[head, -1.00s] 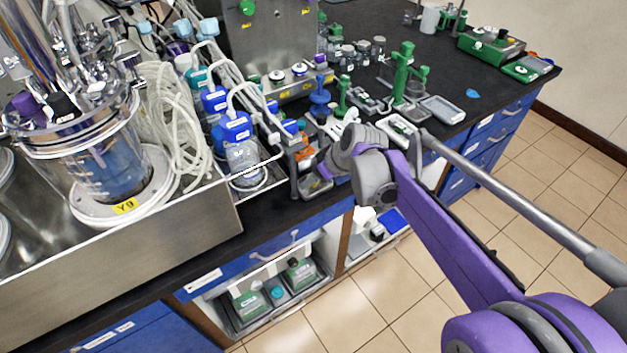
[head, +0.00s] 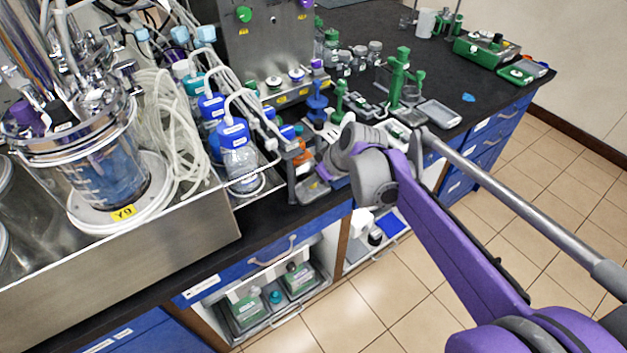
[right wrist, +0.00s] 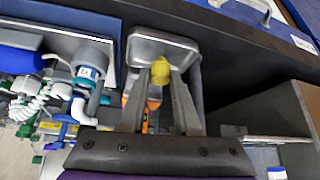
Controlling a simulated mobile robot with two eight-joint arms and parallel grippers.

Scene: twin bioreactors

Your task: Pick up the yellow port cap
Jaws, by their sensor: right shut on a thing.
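The yellow port cap (right wrist: 160,70) is a small rounded yellow piece between the fingertips of my right gripper (right wrist: 161,76) in the right wrist view. The gripper is shut on it. Behind the cap is a small grey metal tray (right wrist: 146,46); I cannot tell how far the cap is above its floor. In the head view my right gripper (head: 318,176) is at the bench's front edge, mostly hidden by my wrist, and the cap cannot be made out. My left gripper is not in view.
A blue-capped bottle (head: 238,165) and white tubing stand left of the gripper. A green stand (head: 399,80) and a grey tray (head: 439,114) are on the bench to the right. A glass bioreactor (head: 85,165) stands at far left. Open floor lies in front.

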